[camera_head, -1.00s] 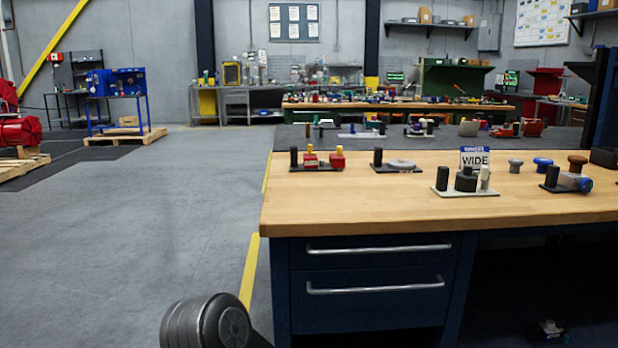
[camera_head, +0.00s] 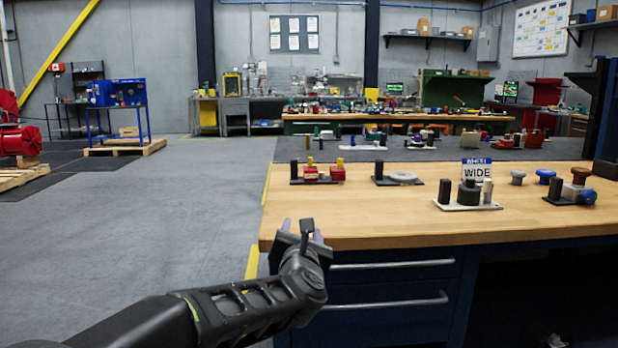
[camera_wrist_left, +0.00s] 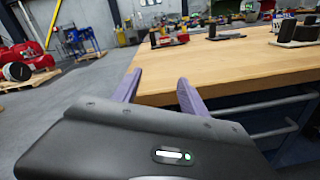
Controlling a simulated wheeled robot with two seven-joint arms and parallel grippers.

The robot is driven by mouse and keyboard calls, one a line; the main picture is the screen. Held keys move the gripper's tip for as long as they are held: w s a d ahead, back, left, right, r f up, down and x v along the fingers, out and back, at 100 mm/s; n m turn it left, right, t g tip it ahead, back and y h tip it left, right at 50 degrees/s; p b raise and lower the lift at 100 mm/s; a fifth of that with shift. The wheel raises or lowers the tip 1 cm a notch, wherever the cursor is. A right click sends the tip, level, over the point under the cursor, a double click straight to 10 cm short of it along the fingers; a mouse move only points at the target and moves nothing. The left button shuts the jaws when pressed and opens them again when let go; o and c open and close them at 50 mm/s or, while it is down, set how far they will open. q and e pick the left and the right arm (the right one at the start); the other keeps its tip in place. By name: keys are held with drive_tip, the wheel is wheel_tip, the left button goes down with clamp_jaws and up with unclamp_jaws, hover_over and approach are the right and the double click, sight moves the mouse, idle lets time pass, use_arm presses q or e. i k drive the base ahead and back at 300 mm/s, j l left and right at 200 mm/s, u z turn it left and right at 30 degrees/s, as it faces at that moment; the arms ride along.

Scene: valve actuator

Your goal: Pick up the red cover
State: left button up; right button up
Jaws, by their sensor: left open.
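Two small red pieces with yellow tops, the left one (camera_head: 310,173) and the right one (camera_head: 338,172), sit beside a black post on a dark plate (camera_head: 325,182) near the bench's left end. I cannot tell which is the red cover. The group also shows small at the top of the left wrist view (camera_wrist_left: 170,41). My left gripper (camera_head: 303,231) is open and empty at the bench's front left corner, nearer to me than the red pieces. Its two purple fingers (camera_wrist_left: 158,86) point toward the bench in the wrist view. My right gripper is not in view.
The wooden bench top (camera_head: 370,215) is bare along its front. A plate with a grey ring (camera_head: 402,177) lies right of the red pieces. Drawer handles (camera_head: 393,264) stick out below the front edge.

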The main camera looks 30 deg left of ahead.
sight(310, 176)
drive_tip(key=i+j, duration=1.15)
drive_tip(key=j, duration=0.15)
